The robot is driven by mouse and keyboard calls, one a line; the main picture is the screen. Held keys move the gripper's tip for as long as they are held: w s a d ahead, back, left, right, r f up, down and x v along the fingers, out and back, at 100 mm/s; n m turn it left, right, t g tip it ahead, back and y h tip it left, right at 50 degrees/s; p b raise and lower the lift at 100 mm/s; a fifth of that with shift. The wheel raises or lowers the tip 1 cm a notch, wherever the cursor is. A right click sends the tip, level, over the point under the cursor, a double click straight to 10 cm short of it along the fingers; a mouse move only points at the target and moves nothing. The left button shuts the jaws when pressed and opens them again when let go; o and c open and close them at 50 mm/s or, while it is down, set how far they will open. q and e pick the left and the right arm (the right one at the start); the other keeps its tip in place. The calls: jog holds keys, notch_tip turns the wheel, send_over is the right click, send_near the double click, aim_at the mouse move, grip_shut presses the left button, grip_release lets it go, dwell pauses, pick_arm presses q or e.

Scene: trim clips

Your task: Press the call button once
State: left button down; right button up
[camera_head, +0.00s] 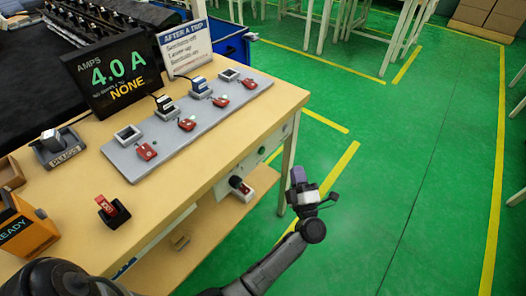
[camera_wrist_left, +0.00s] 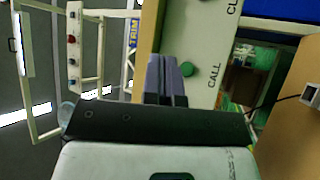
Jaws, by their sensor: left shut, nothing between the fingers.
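The call button is a round green button (camera_wrist_left: 188,69) on a pale panel (camera_wrist_left: 205,45), with the word CALL beside it in the left wrist view. In the head view a small green button (camera_head: 262,150) shows on the bench's front panel. My left gripper (camera_head: 297,174) is shut and empty, out in front of the bench's front edge at the right. Its purple-grey fingers also show in the left wrist view (camera_wrist_left: 164,60), just left of the green button; I cannot tell how large the gap to the panel is. My right gripper is not in view.
A black-knobbed box (camera_head: 240,186) sits under the front edge. Green floor (camera_head: 400,150) right of my gripper is clear.

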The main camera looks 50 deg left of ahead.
aim_at(262, 151)
pick_arm(q)
jog(key=s+a+p, duration=0.1)
jog(key=a, duration=0.7)
jog(key=shift+a, duration=0.35)
dwell(0.6)
dwell(0.8)
dwell(0.7)
jog(key=shift+s+a, duration=0.1)
jog(key=shift+a, duration=0.1)
jog(key=shift+a+p, duration=0.25)
jog(key=shift+p, duration=0.05)
